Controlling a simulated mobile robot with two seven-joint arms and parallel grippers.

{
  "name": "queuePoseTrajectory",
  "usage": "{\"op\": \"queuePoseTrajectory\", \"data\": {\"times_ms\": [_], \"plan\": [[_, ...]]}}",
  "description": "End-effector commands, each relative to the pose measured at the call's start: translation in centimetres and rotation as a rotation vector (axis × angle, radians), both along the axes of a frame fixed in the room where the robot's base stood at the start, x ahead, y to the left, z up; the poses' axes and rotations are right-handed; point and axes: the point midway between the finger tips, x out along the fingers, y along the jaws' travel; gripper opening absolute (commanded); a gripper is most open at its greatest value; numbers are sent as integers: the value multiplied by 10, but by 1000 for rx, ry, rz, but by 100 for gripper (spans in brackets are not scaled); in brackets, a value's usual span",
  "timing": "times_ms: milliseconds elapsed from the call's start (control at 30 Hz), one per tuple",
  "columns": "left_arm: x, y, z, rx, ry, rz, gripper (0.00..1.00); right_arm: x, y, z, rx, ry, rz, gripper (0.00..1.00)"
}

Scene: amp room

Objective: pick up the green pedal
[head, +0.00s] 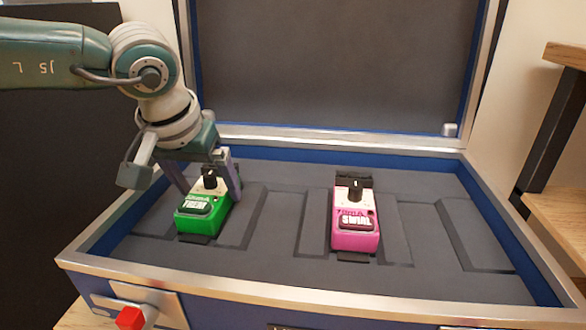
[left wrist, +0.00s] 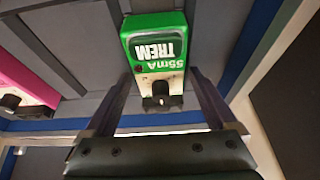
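The green pedal (head: 204,211) lies in a dark foam slot of the open case, at the left. It has a black knob and a label reading "TREM". My left gripper (head: 208,187) is lowered over its knob end, with one finger on each side. In the left wrist view, the green pedal (left wrist: 154,30) sits between the fingers of my left gripper (left wrist: 162,75). The fingers look open, with narrow gaps beside the pedal. Light contact at the tips cannot be ruled out. My right gripper is not in view.
A pink pedal (head: 354,238) lies in another slot to the right; part of it (left wrist: 25,88) shows in the left wrist view. The blue case has a raised metal rim (head: 330,295) and an upright open lid (head: 330,65). Empty foam slots (head: 475,240) lie farther right. Wooden shelves stand at the right.

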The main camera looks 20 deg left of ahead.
Motion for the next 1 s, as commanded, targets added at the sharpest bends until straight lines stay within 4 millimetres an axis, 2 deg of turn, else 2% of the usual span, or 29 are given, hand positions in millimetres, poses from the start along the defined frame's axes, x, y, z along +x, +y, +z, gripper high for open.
{"op": "queuePoseTrajectory", "data": {"times_ms": [67,767,1000], "plan": [[0,0,0,0,0,0,81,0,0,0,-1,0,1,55],[0,0,0,1,0,0,2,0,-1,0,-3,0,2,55],[0,0,1,0,-2,1,0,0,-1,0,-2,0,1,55]]}}
